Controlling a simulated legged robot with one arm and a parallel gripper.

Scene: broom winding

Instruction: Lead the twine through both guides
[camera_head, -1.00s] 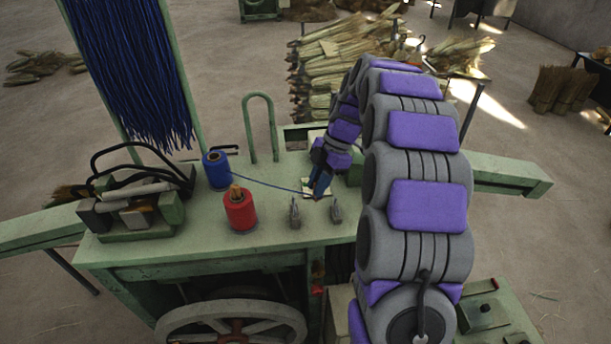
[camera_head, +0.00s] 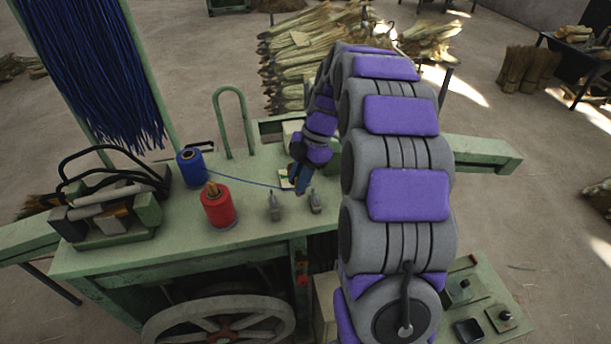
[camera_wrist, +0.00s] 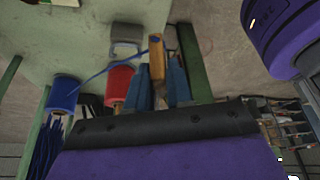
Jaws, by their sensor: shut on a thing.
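The blue twine (camera_head: 245,183) runs from the blue spool (camera_head: 191,168) across the green table to my gripper (camera_head: 299,184). Two small grey guides, the left one (camera_head: 275,206) and the right one (camera_head: 315,201), stand side by side on the table, just on the near side of my gripper. In the wrist view my blue fingers (camera_wrist: 158,82) are shut on a wooden tab (camera_wrist: 156,62), and the twine (camera_wrist: 100,72) leads to its tip. A grey guide (camera_wrist: 127,48) shows near that tip; the twine passes beside it. The twine does not visibly pass through either guide.
A red spool (camera_head: 219,206) stands left of the guides. A green hoop (camera_head: 234,120) rises behind them. A clamp-like device (camera_head: 110,205) sits on the table's left end, under hanging blue strands (camera_head: 95,75). Broom straw bundles (camera_head: 300,60) lie behind the table.

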